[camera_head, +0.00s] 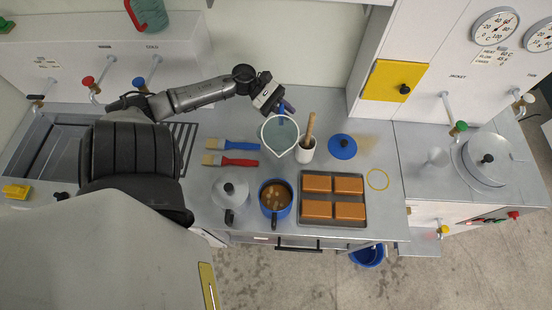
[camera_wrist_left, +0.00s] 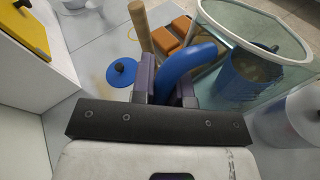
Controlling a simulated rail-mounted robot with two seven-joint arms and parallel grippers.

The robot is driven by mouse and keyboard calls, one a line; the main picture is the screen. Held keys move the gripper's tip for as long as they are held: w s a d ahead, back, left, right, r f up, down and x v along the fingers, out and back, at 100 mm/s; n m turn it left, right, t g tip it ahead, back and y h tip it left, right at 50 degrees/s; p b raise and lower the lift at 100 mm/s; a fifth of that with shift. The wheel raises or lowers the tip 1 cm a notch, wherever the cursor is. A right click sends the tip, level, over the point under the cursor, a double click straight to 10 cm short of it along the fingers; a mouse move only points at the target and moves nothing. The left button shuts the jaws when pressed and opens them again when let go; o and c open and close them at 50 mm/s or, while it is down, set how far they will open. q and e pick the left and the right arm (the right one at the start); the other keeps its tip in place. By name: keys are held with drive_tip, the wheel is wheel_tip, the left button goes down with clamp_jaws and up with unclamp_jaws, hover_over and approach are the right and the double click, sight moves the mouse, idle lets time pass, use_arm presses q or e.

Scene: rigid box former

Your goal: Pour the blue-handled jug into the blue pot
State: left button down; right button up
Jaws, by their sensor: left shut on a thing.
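The blue-handled jug (camera_head: 279,135) is clear with a pale rim and stands or hangs upright over the counter; I cannot tell whether its base touches. My left gripper (camera_head: 284,106) is shut on its blue handle, which shows between the fingers in the left wrist view (camera_wrist_left: 190,62). The jug (camera_wrist_left: 285,32) fills the upper right there. The blue pot (camera_head: 264,207) sits below the jug in the head view, near the counter's front edge, with brown contents and pale pieces inside. My right gripper is not in view.
A white container with a wooden pestle (camera_head: 306,150) stands close right of the jug. A blue lid (camera_head: 342,147), a tray of orange-brown blocks (camera_head: 333,225), a lidded grey pot (camera_head: 230,192) and blue and red brushes (camera_head: 240,162) lie around. A red-handled jug (camera_head: 150,12) is at upper left.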

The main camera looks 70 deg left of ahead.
sight(285, 128)
use_arm(q)
wheel_tip(285, 128, down, 13)
drive_tip(key=a+n+t+h+b, duration=0.1)
drive_tip(key=a+n+h+b, duration=0.15)
drive_tip(key=b, duration=1.05)
drive_tip(key=shift+n, duration=0.35)
drive_tip(key=r+p, duration=0.2)
drive_tip(key=r, duration=0.1)
drive_tip(key=w+r+p, duration=0.1)
drive_tip(key=r, duration=0.1)
drive_tip(key=shift+r+p, duration=0.1)
drive_tip(key=shift+p, duration=0.2)
